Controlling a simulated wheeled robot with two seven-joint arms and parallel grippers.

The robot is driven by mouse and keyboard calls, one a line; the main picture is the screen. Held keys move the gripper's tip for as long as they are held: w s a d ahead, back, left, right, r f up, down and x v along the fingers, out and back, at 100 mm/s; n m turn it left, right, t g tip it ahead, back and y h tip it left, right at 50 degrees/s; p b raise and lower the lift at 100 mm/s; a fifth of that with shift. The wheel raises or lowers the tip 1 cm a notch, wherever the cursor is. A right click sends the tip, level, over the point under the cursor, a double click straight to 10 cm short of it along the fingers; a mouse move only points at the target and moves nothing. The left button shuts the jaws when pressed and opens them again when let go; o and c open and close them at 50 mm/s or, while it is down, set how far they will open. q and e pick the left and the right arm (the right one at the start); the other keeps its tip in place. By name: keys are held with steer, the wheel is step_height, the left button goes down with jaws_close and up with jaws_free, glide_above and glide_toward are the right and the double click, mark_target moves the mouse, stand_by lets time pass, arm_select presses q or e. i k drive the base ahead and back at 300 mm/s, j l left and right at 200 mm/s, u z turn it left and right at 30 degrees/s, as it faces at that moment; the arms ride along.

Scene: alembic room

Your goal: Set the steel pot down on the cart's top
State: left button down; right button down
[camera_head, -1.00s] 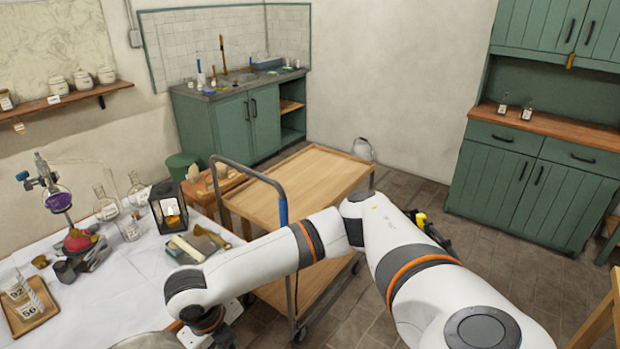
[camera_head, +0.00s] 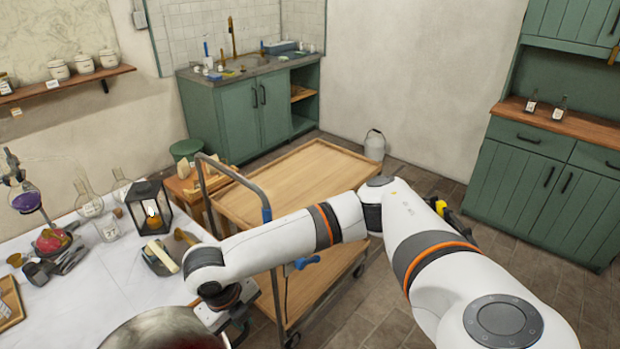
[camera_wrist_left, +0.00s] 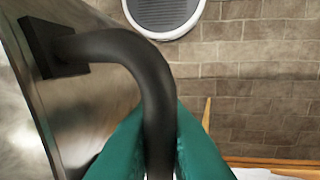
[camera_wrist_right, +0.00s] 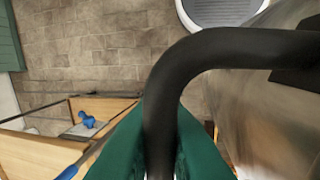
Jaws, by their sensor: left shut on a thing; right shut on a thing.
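The steel pot (camera_head: 165,332) shows only in part at the bottom edge of the head view. Its curved metal side also shows in the left wrist view (camera_wrist_left: 88,112) and the right wrist view (camera_wrist_right: 265,110). My right gripper (camera_wrist_right: 160,150) is shut on one black pot handle. My left gripper (camera_wrist_left: 158,145) is shut on another black handle and is outside the head view. The cart's wooden top (camera_head: 300,180) is bare and lies beyond my right arm, which hides its near right corner. The pot is apart from the cart.
The white-covered table (camera_head: 110,290) at left bears a black lantern (camera_head: 150,207), flasks and small items. The cart's push handle (camera_head: 240,180) rises at its left end. A green sink cabinet (camera_head: 245,110) and green cupboard (camera_head: 540,190) stand behind. Tiled floor is free right of the cart.

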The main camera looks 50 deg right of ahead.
mark_target(304, 195)
steer(key=i+l, duration=0.1)
steer(key=l, duration=1.75)
steer(key=i+l+u, duration=0.1)
steer(key=l, duration=1.75)
steer(key=i+l, duration=0.15)
steer(key=i, duration=0.85)
